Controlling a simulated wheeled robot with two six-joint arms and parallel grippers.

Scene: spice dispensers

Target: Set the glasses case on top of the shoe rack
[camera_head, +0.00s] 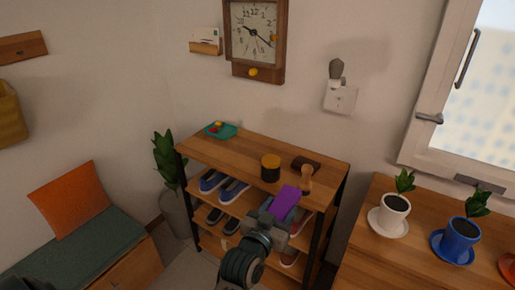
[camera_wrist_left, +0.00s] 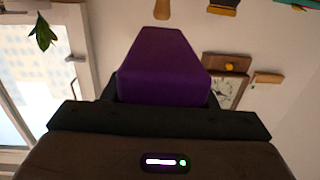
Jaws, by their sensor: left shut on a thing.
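The glasses case (camera_head: 286,201) is a purple block, held out toward the front right edge of the shoe rack in the head view. My left gripper (camera_head: 277,211) is shut on it. In the left wrist view the purple case (camera_wrist_left: 163,65) sticks out from between the dark fingers (camera_wrist_left: 160,105). The shoe rack (camera_head: 228,154) has a wooden top, black posts and shelves with several shoes. I cannot tell whether the case is over the top or just in front of it. My right gripper is out of view.
On the rack top stand a teal tray (camera_head: 221,131), a black and yellow jar (camera_head: 270,168), a dark brown item (camera_head: 306,164) and a wooden peg-like item (camera_head: 307,181). The left middle of the top is clear. A table with potted plants (camera_head: 395,210) stands at right.

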